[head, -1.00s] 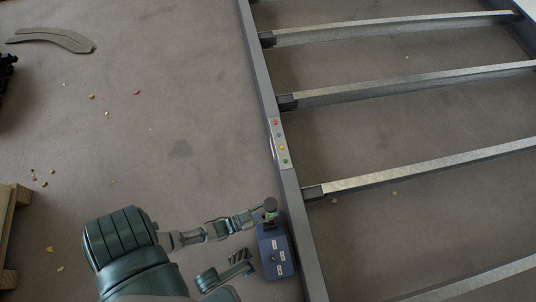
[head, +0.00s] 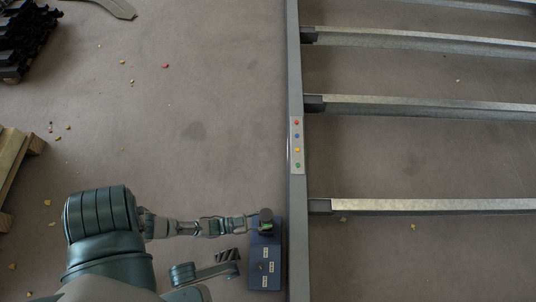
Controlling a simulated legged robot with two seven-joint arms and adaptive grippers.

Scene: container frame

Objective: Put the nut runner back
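A dark, round-topped tool with a green band, which looks like the nut runner (head: 266,217), stands at the far end of a blue box (head: 265,268) beside the long grey rail. My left arm comes in from the lower left. Its gripper (head: 254,222) reaches the tool's left side at the box's far end. The fingertips are too small and partly hidden, so I cannot tell whether they are closed on it. I cannot tell whether the tool is seated in the box or held just above it. My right gripper is not in view.
The grey rail (head: 294,230) runs just right of the box, with several metal crossbars (head: 420,206) beyond it. A plate with coloured dots (head: 297,145) sits on the rail. A wooden pallet (head: 12,160) and a black stack (head: 28,40) lie left. Open floor lies between.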

